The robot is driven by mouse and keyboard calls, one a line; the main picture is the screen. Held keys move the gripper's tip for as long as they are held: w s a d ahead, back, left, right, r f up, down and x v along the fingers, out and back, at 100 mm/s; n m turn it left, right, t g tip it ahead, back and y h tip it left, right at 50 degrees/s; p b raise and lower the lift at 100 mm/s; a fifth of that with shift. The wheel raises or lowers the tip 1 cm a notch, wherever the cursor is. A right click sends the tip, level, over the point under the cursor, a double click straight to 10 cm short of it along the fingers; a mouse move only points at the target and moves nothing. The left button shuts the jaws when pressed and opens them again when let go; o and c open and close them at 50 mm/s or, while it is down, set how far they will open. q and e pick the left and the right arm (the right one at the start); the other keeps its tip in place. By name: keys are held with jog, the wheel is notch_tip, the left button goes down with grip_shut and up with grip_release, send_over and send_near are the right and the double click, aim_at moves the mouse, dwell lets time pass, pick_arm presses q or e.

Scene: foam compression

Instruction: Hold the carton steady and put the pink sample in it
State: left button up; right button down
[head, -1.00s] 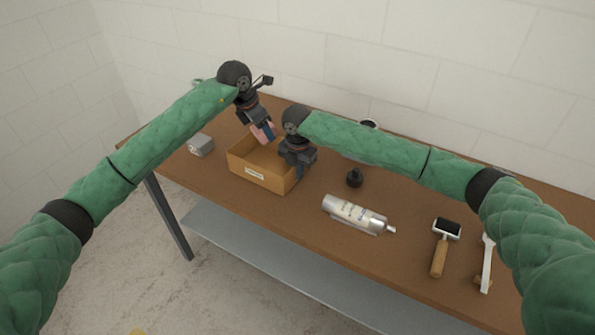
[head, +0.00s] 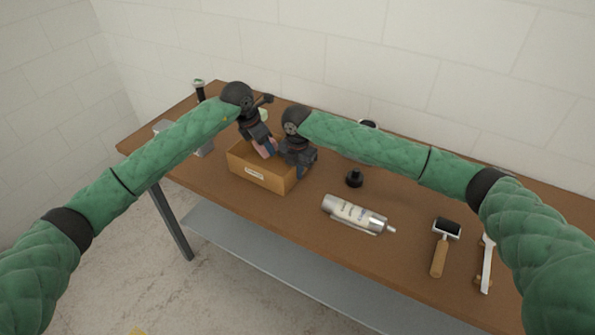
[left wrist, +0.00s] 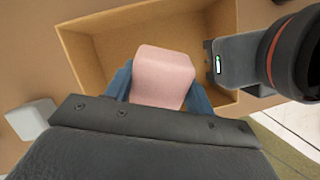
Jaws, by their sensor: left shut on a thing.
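The open brown carton (head: 272,181) with a white label stands on the table. In the left wrist view I look down into the carton (left wrist: 90,62), and its floor looks bare. My left gripper (head: 264,150) is shut on the pink sample (head: 268,147), a soft block. The sample (left wrist: 163,75) sits between blue fingers over the carton's opening in the left wrist view; whether it touches the floor I cannot tell. My right gripper (head: 299,170) is at the carton's right wall; whether its jaws are closed on that wall is unclear.
A silver bottle (head: 355,214) lies right of the carton, with a small black knob-like item (head: 354,178) behind it. A roller (head: 441,243) and a pale tool (head: 487,264) lie further right. A grey block (left wrist: 30,118) is left of the carton, partly behind my left arm.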

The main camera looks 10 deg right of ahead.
aim_at(265, 151)
pick_arm(q)
jog(key=shift+f, duration=1.8)
jog(key=o, duration=1)
jog(key=shift+o, duration=0.2)
jog(key=shift+r, duration=0.1)
jog(key=v, duration=1.1)
jog(key=shift+a+r, duration=0.15)
jog(key=shift+r, duration=0.2)
jog(key=shift+s, duration=0.1)
